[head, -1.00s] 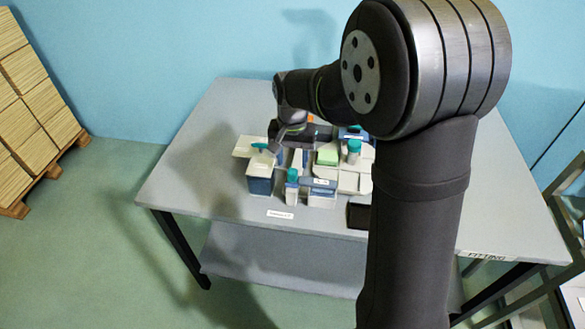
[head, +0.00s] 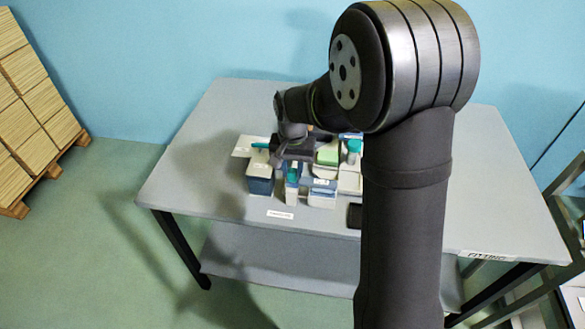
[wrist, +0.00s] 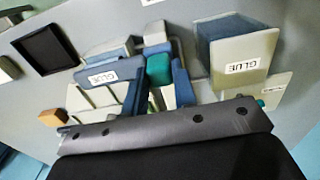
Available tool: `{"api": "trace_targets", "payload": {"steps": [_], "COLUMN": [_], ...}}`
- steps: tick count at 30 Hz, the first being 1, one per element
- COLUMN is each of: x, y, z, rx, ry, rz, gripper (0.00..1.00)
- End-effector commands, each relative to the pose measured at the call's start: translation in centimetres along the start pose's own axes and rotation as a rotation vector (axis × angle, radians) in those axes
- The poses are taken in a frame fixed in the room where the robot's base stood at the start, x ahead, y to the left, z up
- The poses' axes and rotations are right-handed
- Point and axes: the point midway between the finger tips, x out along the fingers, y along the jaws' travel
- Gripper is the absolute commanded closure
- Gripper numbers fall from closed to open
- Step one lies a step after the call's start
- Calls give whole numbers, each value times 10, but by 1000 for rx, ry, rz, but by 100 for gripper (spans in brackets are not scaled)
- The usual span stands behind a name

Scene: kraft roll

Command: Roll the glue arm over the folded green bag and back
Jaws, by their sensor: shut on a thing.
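My gripper (head: 291,150) is low over the press fixture in the head view, shut on what seems to be the glue arm, whose teal end (head: 261,145) sticks out to the left. The fingers and most of the grip are hidden. A bit of teal also shows beside the gripper in the wrist view (wrist: 260,103). The folded green bag (head: 328,156) lies on the fixture just right of the gripper, partly covered by it. In the wrist view my dark gripper body (wrist: 165,130) covers the lower part, and the green bag cannot be made out there.
A teal-topped post (head: 292,171) and another teal top (head: 354,146) stand close by. The grey table (head: 190,185) is clear at left. A black tray (wrist: 45,48) lies near.

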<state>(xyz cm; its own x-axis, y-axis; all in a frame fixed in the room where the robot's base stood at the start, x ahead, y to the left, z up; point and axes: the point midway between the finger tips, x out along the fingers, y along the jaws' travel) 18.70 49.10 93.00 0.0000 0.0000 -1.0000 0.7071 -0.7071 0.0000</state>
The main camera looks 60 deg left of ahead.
Motion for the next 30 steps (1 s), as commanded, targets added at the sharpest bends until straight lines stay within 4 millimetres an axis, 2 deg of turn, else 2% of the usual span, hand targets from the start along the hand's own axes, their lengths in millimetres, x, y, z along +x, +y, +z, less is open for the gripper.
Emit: {"api": "trace_targets", "payload": {"steps": [4, 8, 11, 21, 30], "x": [0, 0, 0, 0, 0], "y": [0, 0, 0, 0, 0], "z": [-4, -18, -38, -120, -170], "rx": [0, 2, 2, 3, 1], "ry": [0, 0, 1, 2, 2], "rz": [0, 0, 0, 0, 0], "gripper": [100, 100, 100, 100, 100]}}
